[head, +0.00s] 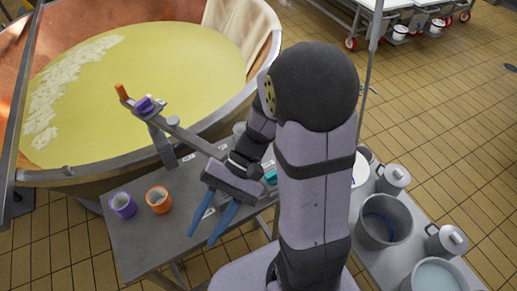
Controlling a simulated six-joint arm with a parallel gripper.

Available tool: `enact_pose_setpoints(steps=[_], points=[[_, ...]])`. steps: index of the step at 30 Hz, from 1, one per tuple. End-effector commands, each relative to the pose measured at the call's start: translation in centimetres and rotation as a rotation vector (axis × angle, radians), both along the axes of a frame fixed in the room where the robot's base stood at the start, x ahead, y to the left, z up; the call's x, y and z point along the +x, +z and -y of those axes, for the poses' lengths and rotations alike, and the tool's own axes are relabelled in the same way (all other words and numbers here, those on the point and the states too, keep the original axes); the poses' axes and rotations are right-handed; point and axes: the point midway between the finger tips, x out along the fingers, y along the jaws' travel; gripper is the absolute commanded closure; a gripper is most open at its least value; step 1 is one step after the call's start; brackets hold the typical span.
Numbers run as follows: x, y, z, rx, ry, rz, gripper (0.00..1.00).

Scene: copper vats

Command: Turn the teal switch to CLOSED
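A small teal part (271,177), probably the teal switch, shows just left of my upright arm. Most of it is hidden behind my arm, so its position and any CLOSED marking cannot be read. My gripper (201,239) has two blue fingers spread apart with nothing between them. It is over the grey table (138,238), to the left of the teal part and apart from it.
A grey rail (190,138) carries an orange handle (121,91) and a purple one (145,104) by the copper vat (90,172). A purple cup (123,206) and an orange cup (158,200) stand on the table. Metal pots (384,222) stand at right.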

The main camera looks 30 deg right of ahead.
Motion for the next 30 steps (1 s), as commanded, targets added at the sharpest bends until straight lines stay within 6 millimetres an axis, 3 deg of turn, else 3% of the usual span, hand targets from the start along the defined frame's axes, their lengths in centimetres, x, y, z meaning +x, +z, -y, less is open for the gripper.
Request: enact_pose_setpoints(steps=[1, 10, 12, 19, 30], points=[[0.0, 2.2, 1.1, -0.007, -0.002, 0.004, 0.69], [-0.9, 4.6, 7.4, -0.142, -0.004, 0.005, 0.69], [-0.7, 3.8, 9.7, -0.271, -0.048, -0.029, 0.69], [1.8, 1.1, 14.9, -0.631, -0.274, -0.092, 0.69], [8.1, 0.9, 21.5, -0.973, -0.747, -0.044, 0.69]])
